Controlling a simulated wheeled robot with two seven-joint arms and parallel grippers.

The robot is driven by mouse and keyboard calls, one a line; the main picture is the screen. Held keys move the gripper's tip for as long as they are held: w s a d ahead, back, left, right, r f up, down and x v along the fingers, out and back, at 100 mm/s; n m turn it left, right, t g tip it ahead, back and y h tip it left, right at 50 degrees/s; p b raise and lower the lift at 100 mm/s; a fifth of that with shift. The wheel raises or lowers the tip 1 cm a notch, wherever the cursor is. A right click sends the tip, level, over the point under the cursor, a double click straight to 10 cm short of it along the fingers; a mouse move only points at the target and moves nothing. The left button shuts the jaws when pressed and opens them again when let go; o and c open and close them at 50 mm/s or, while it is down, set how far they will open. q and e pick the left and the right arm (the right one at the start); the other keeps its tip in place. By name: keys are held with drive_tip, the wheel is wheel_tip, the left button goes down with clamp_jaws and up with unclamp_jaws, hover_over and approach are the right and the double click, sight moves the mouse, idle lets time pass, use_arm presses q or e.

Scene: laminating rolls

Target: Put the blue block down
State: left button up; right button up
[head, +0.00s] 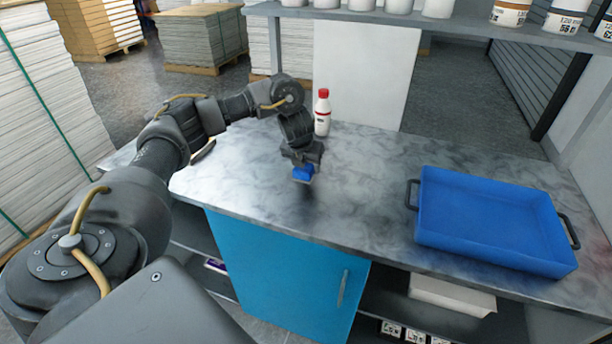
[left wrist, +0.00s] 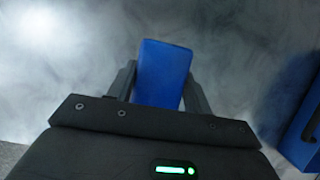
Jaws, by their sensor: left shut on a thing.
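The blue block (head: 303,173) is held in my left gripper (head: 303,168) over the grey marbled counter (head: 360,200). In the left wrist view the blue block (left wrist: 162,72) stands between the two fingers of my left gripper (left wrist: 162,85), which is shut on it. A dark shadow lies on the counter just below the block in the head view, so it seems a little above the surface; the exact gap I cannot tell. My right gripper is not in view.
A blue tray (head: 485,262) with dark handles stands on the counter at the right; its edge also shows in the left wrist view (left wrist: 305,135). A white bottle with a red cap (head: 322,115) stands behind my gripper. A shelf (head: 420,20) with tubs runs above. The middle counter is clear.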

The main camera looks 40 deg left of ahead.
sight(301, 170)
use_arm(q)
wheel_tip(301, 170, down, 4)
drive_tip(key=shift+w+a+r, duration=0.15)
drive_tip(key=shift+r, duration=0.1)
drive_tip(key=shift+f, duration=0.1)
drive_tip(key=o, duration=1.3)
drive_tip(key=p+v, duration=0.3)
drive_tip(key=v, duration=0.8)
drive_tip(key=shift+p, duration=0.4)
drive_tip(key=shift+s+r, duration=0.25)
drive_tip(key=shift+r, duration=0.25)
